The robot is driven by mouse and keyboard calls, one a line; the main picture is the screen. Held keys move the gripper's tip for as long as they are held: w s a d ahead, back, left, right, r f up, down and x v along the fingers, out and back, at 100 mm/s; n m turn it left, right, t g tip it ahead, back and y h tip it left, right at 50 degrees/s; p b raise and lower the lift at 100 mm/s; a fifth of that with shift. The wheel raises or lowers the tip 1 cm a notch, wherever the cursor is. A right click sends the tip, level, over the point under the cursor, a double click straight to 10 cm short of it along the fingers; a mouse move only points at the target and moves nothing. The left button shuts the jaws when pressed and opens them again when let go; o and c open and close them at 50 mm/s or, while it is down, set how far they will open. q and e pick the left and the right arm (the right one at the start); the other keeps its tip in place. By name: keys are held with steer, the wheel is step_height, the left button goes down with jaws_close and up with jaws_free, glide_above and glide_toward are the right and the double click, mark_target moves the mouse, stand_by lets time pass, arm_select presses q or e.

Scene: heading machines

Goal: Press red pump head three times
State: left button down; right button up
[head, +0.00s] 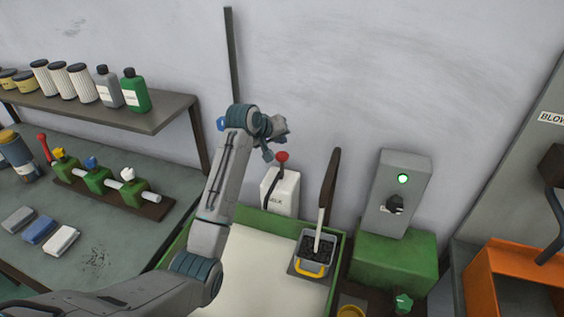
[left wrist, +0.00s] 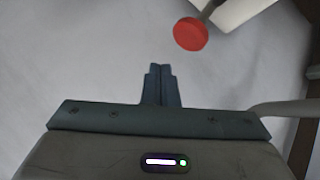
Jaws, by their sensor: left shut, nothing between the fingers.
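The red pump head (head: 282,157) tops a white bottle (head: 281,190) that stands at the back of a green-edged bench, against the wall. My left gripper (head: 267,154) is in the air just left of the pump head, near its height. In the left wrist view the red pump head (left wrist: 190,33) shows above and right of my shut, empty fingers (left wrist: 160,72), with a visible gap between them. Part of the white bottle (left wrist: 240,8) shows at the top edge there. My right gripper is not in view.
A grey bin (head: 317,254) with dark contents and a brush (head: 329,180) stands right of the bottle. A grey box with a green light (head: 403,179) is further right. A shelf (head: 150,118) with bottles and filters is on the left. The bench's pale middle (head: 270,262) is clear.

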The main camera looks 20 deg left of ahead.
mark_target(280, 156)
arm_select(q)
step_height(280, 156, down, 2)
steer(key=shift+f, duration=0.2)
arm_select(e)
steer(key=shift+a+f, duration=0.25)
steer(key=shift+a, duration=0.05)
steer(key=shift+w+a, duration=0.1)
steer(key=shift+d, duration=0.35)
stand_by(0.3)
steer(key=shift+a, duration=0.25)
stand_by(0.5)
arm_select(q)
steer(key=shift+f, duration=0.1)
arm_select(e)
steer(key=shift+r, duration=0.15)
arm_select(q)
steer(key=shift+f, duration=0.3)
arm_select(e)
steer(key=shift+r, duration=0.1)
arm_select(q)
steer(key=shift+f, duration=0.2)
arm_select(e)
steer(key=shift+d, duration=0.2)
